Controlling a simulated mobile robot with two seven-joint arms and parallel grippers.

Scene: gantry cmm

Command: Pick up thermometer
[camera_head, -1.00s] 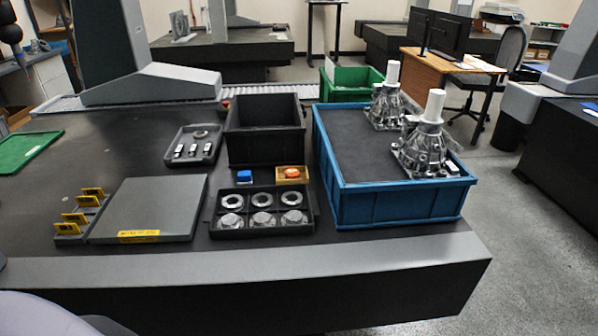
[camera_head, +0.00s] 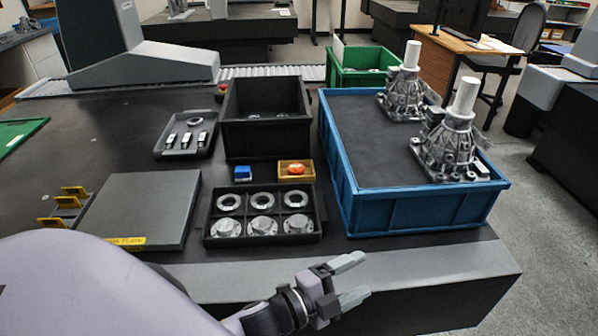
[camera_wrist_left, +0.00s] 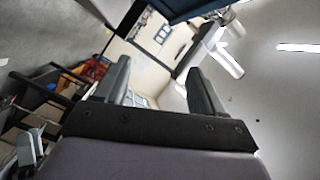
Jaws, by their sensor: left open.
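I cannot make out a clear thermometer in these frames. Small white-and-dark pieces (camera_head: 186,139) lie with a ring in a grey tray on the table, too small to identify. My left gripper (camera_head: 352,279) is open and empty, in front of the table's front edge, below and right of the parts tray. Its two fingers also show apart in the left wrist view (camera_wrist_left: 160,80), with nothing between them. My right gripper is not in view.
A blue bin (camera_head: 420,213) holds two metal castings (camera_head: 447,150) topped by white cylinders. A black bin (camera_head: 265,140), a parts tray (camera_head: 262,240), a blue block (camera_head: 242,173), an orange item in a yellow tray (camera_head: 296,169) and a grey plate (camera_head: 140,210) occupy the table (camera_head: 75,150).

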